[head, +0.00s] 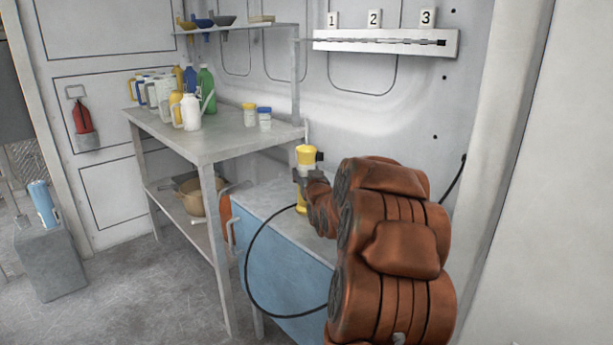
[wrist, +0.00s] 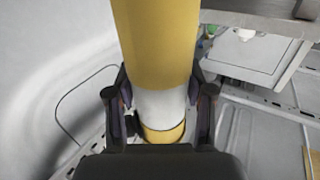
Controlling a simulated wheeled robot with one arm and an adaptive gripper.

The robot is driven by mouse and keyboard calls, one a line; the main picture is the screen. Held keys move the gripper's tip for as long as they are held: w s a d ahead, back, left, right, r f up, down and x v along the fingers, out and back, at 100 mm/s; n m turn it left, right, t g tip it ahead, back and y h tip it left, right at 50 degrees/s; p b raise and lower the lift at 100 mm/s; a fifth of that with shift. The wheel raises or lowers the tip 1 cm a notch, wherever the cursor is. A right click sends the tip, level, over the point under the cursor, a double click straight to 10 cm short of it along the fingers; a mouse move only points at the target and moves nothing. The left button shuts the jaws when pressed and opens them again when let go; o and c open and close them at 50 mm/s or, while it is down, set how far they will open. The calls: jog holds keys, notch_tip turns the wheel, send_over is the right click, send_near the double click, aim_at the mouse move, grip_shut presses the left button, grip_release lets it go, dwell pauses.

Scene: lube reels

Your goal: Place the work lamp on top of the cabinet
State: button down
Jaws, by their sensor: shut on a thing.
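The work lamp (head: 306,156) is a yellow upright cylinder in the head view. My gripper (head: 305,175) is shut on its middle. In the wrist view the lamp (wrist: 157,40) stands between both fingers of my gripper (wrist: 160,105), with a white band and a yellow lower end. The cabinet (head: 285,262) has blue sides and a grey top. The lamp appears over the left part of that top, near the workbench. I cannot tell whether its lower end touches the top. My arm hides the cabinet's right part.
A grey workbench (head: 205,147) with several bottles and jugs stands left of the cabinet. A black cable (head: 250,285) loops in front of the cabinet. A numbered rail (head: 385,42) is on the back wall.

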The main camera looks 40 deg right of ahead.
dwell(0.3)
jog(key=shift+c, duration=2.1)
grip_release()
jog(key=v, duration=1.2)
